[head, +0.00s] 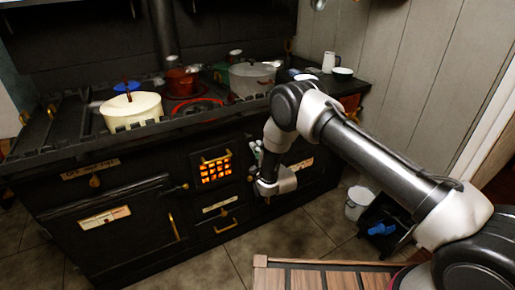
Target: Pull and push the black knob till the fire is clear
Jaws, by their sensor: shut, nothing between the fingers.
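The black stove (130,185) fills the left and middle of the head view. Its fire glows orange behind a small barred grate (216,168) in the middle of the front. My gripper (263,187) is shut and empty, just right of the grate, close to the stove front. I cannot tell whether it touches the stove. I cannot make out the black knob with certainty; my gripper and wrist hide part of the front there. A small dark handle (178,187) sticks out left of the grate.
A cream pot (131,112), a red pot (181,83) and a grey pot (250,80) stand on the stove top. A white bucket (358,203) stands on the tiled floor at right. A slatted wooden surface (325,279) lies at the bottom.

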